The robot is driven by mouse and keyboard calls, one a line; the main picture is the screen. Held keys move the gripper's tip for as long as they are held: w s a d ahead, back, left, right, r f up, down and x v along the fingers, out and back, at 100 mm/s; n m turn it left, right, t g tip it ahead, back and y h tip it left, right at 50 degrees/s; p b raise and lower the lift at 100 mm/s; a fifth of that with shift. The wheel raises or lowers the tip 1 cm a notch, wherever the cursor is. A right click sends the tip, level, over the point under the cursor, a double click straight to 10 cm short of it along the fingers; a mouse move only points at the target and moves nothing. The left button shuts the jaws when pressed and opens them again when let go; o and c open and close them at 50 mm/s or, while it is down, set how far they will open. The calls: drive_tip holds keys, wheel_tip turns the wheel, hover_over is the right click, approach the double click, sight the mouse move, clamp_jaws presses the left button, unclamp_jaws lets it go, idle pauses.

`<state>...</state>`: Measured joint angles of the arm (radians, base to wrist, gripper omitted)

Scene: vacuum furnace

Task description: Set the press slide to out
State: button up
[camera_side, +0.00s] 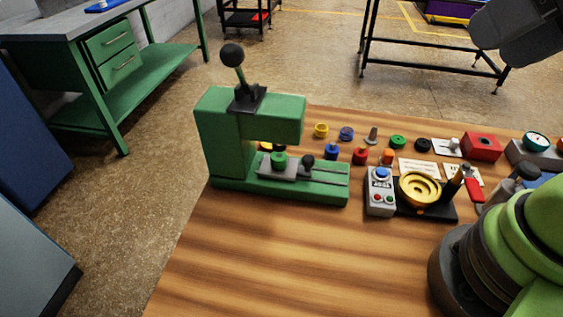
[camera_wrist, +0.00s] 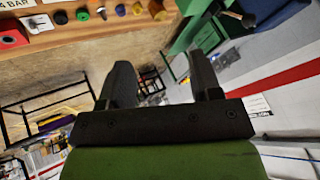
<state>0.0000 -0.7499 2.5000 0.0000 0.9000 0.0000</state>
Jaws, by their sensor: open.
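The green press (camera_side: 250,118) stands at the far left of the wooden table in the side view, with a black ball-topped lever (camera_side: 233,66) on top. Its slide (camera_side: 285,170) is a grey plate low in the press's opening, with a black ball knob (camera_side: 307,161) at its right end. A green round piece (camera_side: 279,159) is on the plate, under the press head. Part of the press (camera_wrist: 198,32) also shows at the top of the wrist view.
A grey button box (camera_side: 380,190) and a yellow round dish (camera_side: 419,188) stand nearer the middle. A red box (camera_side: 481,147) is farther right. The table's front left is clear.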

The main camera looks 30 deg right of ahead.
drive_tip(key=shift+c, duration=0.9)
drive_tip(key=m+g+y, duration=0.7)
drive_tip(key=m, duration=0.7)
hover_over(311, 157)
drive_tip(key=d, duration=0.7)
wheel_tip(311, 157, down, 20)
drive_tip(key=x, duration=0.9)
drive_tip(key=shift+a, duration=0.25)
